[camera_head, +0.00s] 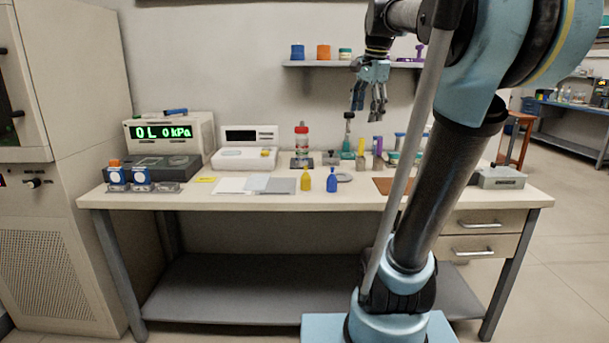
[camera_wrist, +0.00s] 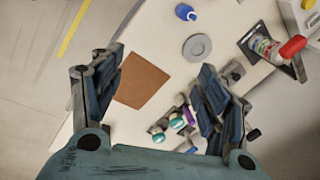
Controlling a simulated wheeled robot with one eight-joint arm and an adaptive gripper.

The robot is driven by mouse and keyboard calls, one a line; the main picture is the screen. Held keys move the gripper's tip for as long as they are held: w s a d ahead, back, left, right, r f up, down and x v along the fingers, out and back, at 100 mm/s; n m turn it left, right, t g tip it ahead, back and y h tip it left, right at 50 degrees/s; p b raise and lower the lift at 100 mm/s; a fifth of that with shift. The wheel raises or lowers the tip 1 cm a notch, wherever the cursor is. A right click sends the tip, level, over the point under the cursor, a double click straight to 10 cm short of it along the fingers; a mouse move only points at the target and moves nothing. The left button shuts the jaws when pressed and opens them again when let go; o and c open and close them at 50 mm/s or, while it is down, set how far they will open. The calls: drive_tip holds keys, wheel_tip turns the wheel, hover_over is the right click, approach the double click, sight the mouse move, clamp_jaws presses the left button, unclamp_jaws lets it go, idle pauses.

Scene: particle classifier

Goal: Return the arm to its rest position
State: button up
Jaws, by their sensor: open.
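My gripper (camera_head: 368,98) hangs from my raised arm in the head view, above the back part of the bench and just below the wall shelf. Its fingers point down and stand apart, with nothing between them. In the wrist view my gripper (camera_wrist: 160,95) is also open and empty, with a finger at each side. Below it in that view lie a brown mat (camera_wrist: 142,80) and several small capped bottles (camera_wrist: 176,122). My arm's lower links cover part of the bench's right side in the head view.
The bench (camera_head: 230,199) holds a pressure display (camera_head: 172,132), a white balance (camera_head: 245,158), a red-capped bottle (camera_head: 301,140), a yellow bottle (camera_head: 305,180) and a blue bottle (camera_head: 331,181). A wall shelf (camera_head: 305,64) with jars is close to my gripper. A grey box (camera_head: 500,178) sits at the right end.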

drive_tip(key=s+f+n, duration=0.4)
drive_tip(key=s+f, duration=0.3)
drive_tip(key=f, duration=0.4)
drive_tip(key=s+f+n, duration=0.4)
drive_tip(key=s+f, duration=0.3)
drive_tip(key=f, duration=0.5)
drive_tip(key=s+f+n, duration=0.4)
drive_tip(key=s+f, duration=0.4)
drive_tip(key=f, duration=0.4)
drive_tip(key=shift+n+h, duration=0.3)
drive_tip(key=shift+n, duration=0.1)
drive_tip(key=shift+s+d+f, duration=0.1)
